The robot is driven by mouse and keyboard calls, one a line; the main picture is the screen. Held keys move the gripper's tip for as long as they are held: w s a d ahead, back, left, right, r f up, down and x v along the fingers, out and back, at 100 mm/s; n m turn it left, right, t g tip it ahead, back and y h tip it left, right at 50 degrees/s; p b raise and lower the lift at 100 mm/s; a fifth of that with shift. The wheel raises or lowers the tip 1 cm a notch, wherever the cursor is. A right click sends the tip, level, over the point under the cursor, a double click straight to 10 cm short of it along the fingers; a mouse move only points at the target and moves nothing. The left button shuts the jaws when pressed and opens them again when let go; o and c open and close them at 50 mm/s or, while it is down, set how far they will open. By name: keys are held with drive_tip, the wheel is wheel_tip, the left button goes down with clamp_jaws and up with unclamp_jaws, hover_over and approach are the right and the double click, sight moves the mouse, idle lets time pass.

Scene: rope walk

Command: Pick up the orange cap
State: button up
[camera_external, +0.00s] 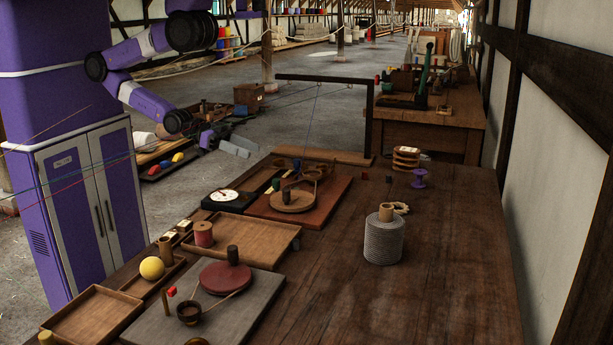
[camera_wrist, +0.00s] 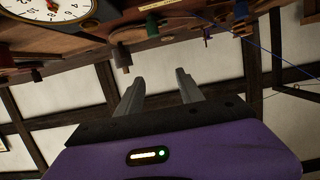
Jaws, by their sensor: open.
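I cannot make out an orange cap for certain in either view. A small red piece (camera_external: 172,291) lies near the grey board at the front left of the table; its exact shape is too small to tell. My gripper (camera_external: 240,147) is at the upper left in the external view, off the table's far left edge and well away from the red piece. In the wrist view my gripper (camera_wrist: 158,78) has its two fingers apart with nothing between them. The wrist view looks sideways past the dial (camera_wrist: 45,10) and table items toward a beamed wall.
The wooden table (camera_external: 450,270) is clear at its right front. A yellow ball (camera_external: 152,268), a red spool (camera_external: 203,234), a red disc (camera_external: 226,277) and a grey wound cylinder (camera_external: 384,240) stand on it. A dark frame (camera_external: 368,120) rises at the far edge.

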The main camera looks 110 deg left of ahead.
drive_tip(key=shift+c, duration=1.1)
